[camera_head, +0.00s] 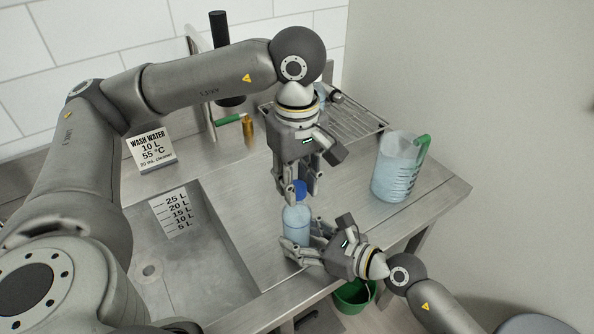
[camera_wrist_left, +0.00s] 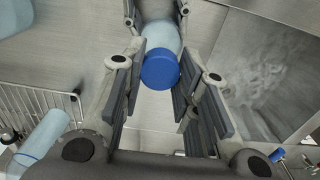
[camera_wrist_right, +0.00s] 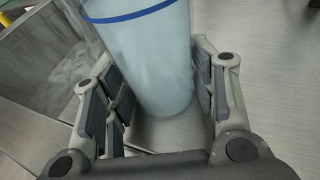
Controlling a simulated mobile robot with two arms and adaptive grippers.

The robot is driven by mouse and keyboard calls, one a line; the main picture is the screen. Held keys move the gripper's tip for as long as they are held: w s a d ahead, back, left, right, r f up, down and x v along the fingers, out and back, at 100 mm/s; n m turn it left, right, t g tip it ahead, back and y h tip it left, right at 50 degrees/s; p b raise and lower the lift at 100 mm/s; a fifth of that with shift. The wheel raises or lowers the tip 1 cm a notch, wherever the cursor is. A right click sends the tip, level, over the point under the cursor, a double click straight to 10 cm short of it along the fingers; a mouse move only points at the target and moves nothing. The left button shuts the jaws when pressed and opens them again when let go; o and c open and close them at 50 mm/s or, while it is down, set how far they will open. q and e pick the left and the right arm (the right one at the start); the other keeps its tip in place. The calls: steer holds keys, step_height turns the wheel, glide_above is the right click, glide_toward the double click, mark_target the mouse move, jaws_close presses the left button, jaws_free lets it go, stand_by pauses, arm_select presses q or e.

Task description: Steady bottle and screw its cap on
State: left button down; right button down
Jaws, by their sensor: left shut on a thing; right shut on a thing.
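A pale blue bottle (camera_head: 297,222) stands upright on the metal counter beside the sink, with a blue cap (camera_head: 299,188) at its top. My left gripper (camera_head: 300,190) points down from above, its fingers shut on the cap. In the left wrist view the cap (camera_wrist_left: 160,70) sits between the finger pads above the bottle (camera_wrist_left: 162,36). I cannot tell how far it is threaded. My right gripper (camera_head: 303,245) comes in low from the right, shut around the bottle's lower body. In the right wrist view the bottle (camera_wrist_right: 155,65) stands between its pads.
A clear measuring jug (camera_head: 394,170) with a green handle stands to the right on the counter. A wire rack (camera_head: 357,120) is behind. The sink basin (camera_head: 185,265) is to the left, with a wash water sign (camera_head: 151,150) behind it. A green bucket (camera_head: 352,296) is below the counter's edge.

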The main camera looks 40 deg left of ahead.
arm_select(q)
steer(key=shift+f, duration=0.25)
stand_by(0.4)
steer(key=shift+f, duration=0.55)
steer(key=m, duration=2.3)
steer(key=c, duration=1.2)
jaws_free()
